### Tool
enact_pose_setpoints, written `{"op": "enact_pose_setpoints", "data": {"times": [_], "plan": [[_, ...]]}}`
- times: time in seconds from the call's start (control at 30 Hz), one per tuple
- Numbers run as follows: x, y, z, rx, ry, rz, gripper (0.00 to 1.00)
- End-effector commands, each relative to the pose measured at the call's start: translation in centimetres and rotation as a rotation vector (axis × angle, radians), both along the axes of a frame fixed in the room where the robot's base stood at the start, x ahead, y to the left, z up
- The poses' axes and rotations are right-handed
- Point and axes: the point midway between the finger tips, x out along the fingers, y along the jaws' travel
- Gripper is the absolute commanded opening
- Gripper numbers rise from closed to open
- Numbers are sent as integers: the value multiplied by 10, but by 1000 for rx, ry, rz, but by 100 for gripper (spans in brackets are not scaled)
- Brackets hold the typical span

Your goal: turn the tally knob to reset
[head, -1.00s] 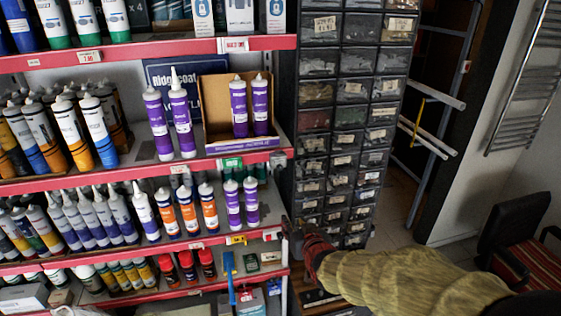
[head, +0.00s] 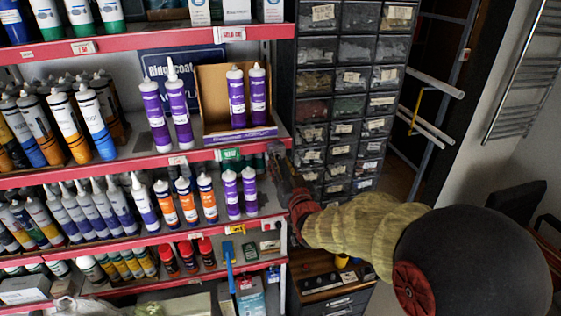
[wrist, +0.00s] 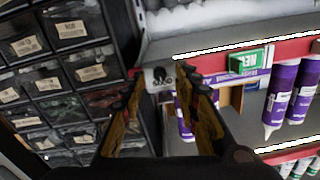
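My gripper (wrist: 162,84) is open in the wrist view, its two dark and yellow fingers apart. Between the fingertips shows a small pale plate with a dark part on it, which looks like the tally knob's unit (wrist: 160,77), at the end of a red shelf edge beside the drawers. I cannot tell whether the fingers touch it, nor read any marking. In the head view, my gripper (head: 277,165) is at the right end of the middle red shelf edge (head: 200,154), and hides the unit there.
A tall drawer cabinet (head: 345,80) stands right beside the shelves. Purple tubes (head: 180,115) and an open carton (head: 213,95) stand on the shelf left of my gripper. A ladder-like rack (head: 440,80) and a dark chair (head: 515,205) are at the right.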

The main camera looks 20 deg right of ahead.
Motion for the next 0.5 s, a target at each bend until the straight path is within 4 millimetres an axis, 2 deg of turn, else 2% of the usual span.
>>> {"op": "enact_pose_setpoints", "data": {"times": [0.13, 0.43, 0.5], "plan": [[8, 0, 0, 0, 0, 0, 31], [9, 0, -1, 0, 1, 0, 31], [9, 0, 0, 0, 0, 0, 27]]}}
